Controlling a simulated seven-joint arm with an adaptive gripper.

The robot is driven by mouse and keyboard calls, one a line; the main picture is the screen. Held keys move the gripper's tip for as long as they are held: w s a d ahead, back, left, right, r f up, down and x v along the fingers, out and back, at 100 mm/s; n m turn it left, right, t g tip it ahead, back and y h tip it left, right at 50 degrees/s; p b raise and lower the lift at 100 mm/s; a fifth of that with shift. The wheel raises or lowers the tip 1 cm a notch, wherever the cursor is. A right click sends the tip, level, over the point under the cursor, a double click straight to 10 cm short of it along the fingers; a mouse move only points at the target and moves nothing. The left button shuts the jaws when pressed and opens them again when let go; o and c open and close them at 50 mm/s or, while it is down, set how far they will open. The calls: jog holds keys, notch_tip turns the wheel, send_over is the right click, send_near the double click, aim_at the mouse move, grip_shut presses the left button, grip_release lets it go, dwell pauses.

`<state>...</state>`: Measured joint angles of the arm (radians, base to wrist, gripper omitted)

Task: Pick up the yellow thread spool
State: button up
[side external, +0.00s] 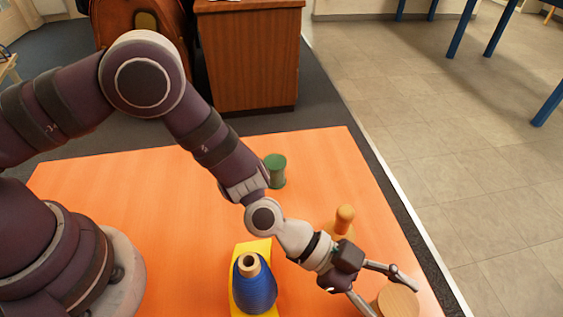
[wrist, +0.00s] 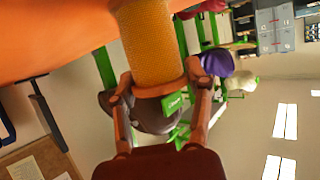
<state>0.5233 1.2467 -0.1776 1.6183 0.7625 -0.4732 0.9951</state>
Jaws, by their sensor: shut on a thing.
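The yellow thread spool (wrist: 150,40) fills the top middle of the wrist view, with yellow thread wound below a brownish flange. My gripper (wrist: 158,86) is shut on it, one finger on each side at the flange end. In the side external view my gripper (side external: 386,293) is low at the table's near right, its fingers on either side of the spool's pale wooden round end (side external: 398,301). The spool's yellow thread is hidden there. The spool's far end is out of frame in the wrist view, so I cannot tell whether it touches the table.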

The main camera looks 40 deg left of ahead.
jog(key=shift+c, duration=0.8)
jog(key=shift+r, duration=0.1)
